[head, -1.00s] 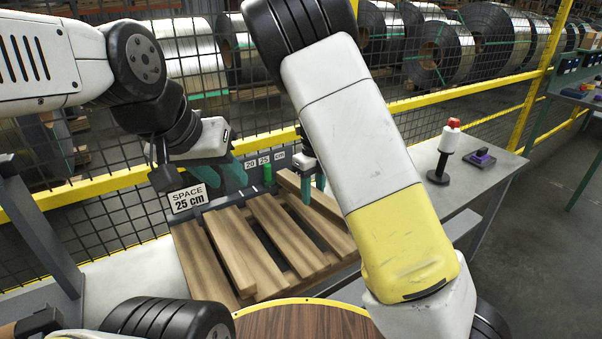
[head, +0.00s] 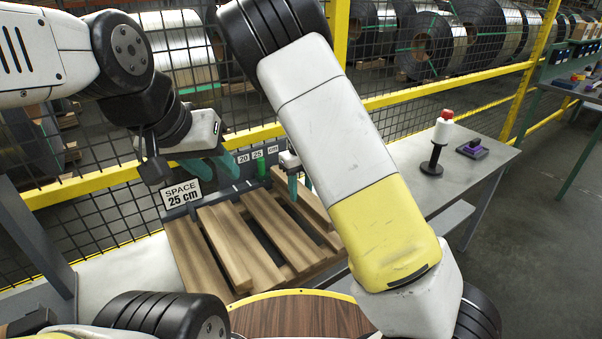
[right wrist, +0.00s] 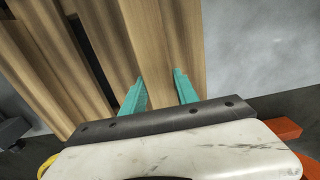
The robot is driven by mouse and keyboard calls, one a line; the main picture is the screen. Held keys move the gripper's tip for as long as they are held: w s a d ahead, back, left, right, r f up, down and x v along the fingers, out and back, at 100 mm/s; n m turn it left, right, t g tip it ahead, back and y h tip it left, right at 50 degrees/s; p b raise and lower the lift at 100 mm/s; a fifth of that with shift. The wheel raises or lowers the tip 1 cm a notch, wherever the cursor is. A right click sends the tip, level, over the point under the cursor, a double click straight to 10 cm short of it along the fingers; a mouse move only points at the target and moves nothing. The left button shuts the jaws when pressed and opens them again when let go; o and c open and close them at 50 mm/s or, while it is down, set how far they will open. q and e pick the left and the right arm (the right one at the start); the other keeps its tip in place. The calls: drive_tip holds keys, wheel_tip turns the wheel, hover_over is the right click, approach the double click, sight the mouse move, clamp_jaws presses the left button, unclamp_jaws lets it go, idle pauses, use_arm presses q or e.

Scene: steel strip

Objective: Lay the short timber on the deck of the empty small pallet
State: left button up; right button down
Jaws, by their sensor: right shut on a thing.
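The small pallet (head: 184,253) of brown wooden slats stands on the grey table in the head view. One pale timber (head: 224,250) lies along its deck on the left. My right gripper (head: 291,184) has its teal fingers on both sides of another pale timber (head: 309,207) at the pallet's right side. In the right wrist view this timber (right wrist: 165,45) runs between the fingers (right wrist: 162,92), beside the slats. Whether it touches the deck is unclear. My left gripper (head: 212,168) is open and empty, its fingers apart above the sign behind the pallet.
A sign reading "SPACE 25 cm" (head: 182,194) and a marked strip with a green peg (head: 262,169) stand behind the pallet. A red-topped white and black tool (head: 439,142) and a purple-black item (head: 472,149) are on the right of the table (head: 440,190). A mesh fence stands behind.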

sight(301, 214)
drive_tip(key=shift+f, duration=2.45)
drive_tip(key=shift+f, duration=0.3)
drive_tip(key=c, duration=0.9)
unclamp_jaws()
drive_tip(key=shift+o, duration=0.2)
wheel_tip(301, 214, up, 8)
drive_tip(key=shift+f, duration=0.1)
